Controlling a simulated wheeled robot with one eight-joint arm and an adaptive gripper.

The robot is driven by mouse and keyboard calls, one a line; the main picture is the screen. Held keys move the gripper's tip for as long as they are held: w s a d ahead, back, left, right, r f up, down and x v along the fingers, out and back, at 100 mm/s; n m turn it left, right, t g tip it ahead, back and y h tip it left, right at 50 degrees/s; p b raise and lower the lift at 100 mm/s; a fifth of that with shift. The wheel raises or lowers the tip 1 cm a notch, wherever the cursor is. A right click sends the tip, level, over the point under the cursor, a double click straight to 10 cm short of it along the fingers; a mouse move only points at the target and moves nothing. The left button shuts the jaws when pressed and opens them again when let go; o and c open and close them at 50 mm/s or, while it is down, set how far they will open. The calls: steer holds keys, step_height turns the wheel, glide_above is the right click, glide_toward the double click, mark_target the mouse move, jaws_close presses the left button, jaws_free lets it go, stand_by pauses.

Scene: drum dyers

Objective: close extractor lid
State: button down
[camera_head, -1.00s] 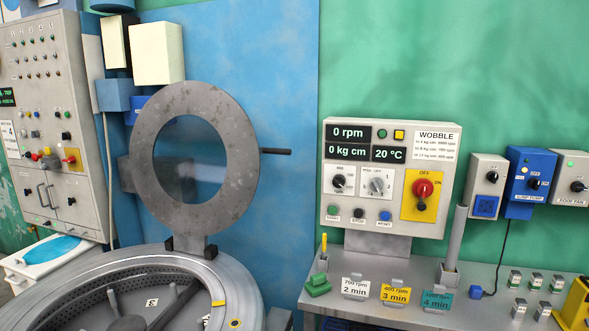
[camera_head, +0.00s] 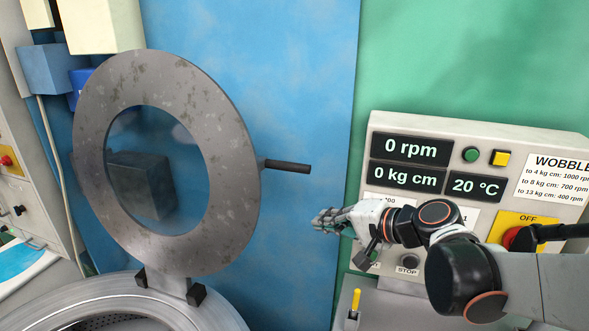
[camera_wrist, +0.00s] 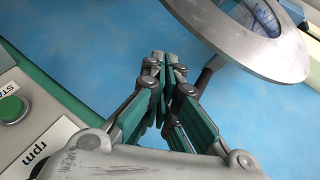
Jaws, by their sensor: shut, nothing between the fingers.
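The extractor lid (camera_head: 228,150) is a grey, stained metal ring with a round window, standing raised and open on its hinge above the drum (camera_head: 100,303). A dark rod handle (camera_head: 288,167) sticks out from its right edge. My gripper (camera_head: 318,221) is shut and empty, to the right of the lid and a little below the handle, apart from both in the head view. In the wrist view my gripper (camera_wrist: 163,62) is shut in front of the blue wall. The lid's rim (camera_wrist: 232,45) is at upper right there, and the handle (camera_wrist: 208,72) shows partly behind the fingers.
The control panel (camera_head: 460,137) with readouts stands at right, close behind my arm. A yellow-topped item (camera_head: 355,300) stands on the bench (camera_head: 390,310) below. A blue wall (camera_head: 305,60) lies behind the lid. Grey cabinets and boxes stand at far left.

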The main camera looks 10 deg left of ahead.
steer(key=w+a+r+m+y+p, duration=0.1)
steer(key=w+a, duration=0.3)
steer(key=a, duration=0.5)
steer(key=w+a+r+m+y+p, duration=0.1)
steer(key=w+a+y, duration=0.2)
steer(key=w+a, duration=0.2)
steer(key=a, duration=0.3)
steer(key=shift+w+a+m+y, duration=0.3)
steer(key=shift+a, duration=0.1)
